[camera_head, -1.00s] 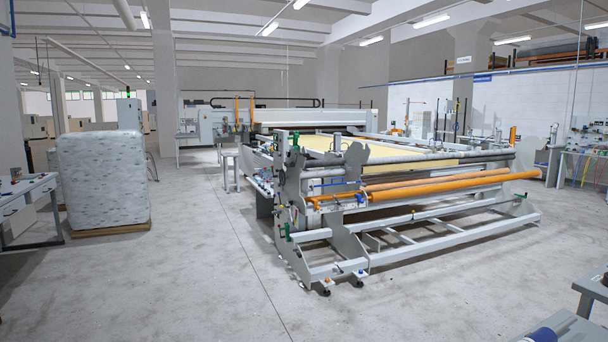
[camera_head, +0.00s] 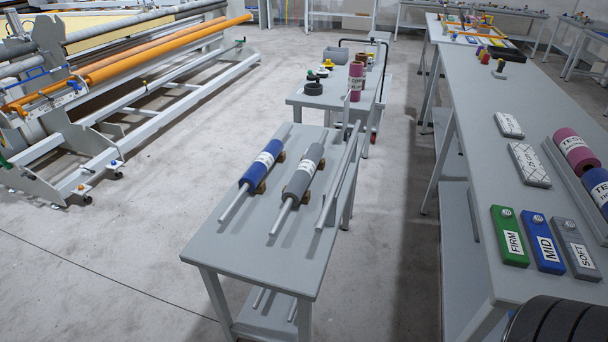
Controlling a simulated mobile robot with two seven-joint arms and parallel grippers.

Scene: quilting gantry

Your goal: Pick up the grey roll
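The grey roll (camera_head: 298,186) lies on the near grey table (camera_head: 238,235). It has a white label around its middle, a thin metal rod sticking out toward me, and a small brown support under it. A blue roll (camera_head: 251,177) with a similar label and rod lies to its left, apart from it and roughly parallel. Neither of my grippers shows in the head view. Nothing covers the grey roll.
Bare metal bars (camera_head: 340,175) lie right of the grey roll. A second table (camera_head: 296,99) behind holds small parts and a pink roll (camera_head: 356,78). A long bench (camera_head: 465,112) runs along the right with coloured blocks. The quilting gantry (camera_head: 140,103) stands at left; floor between is clear.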

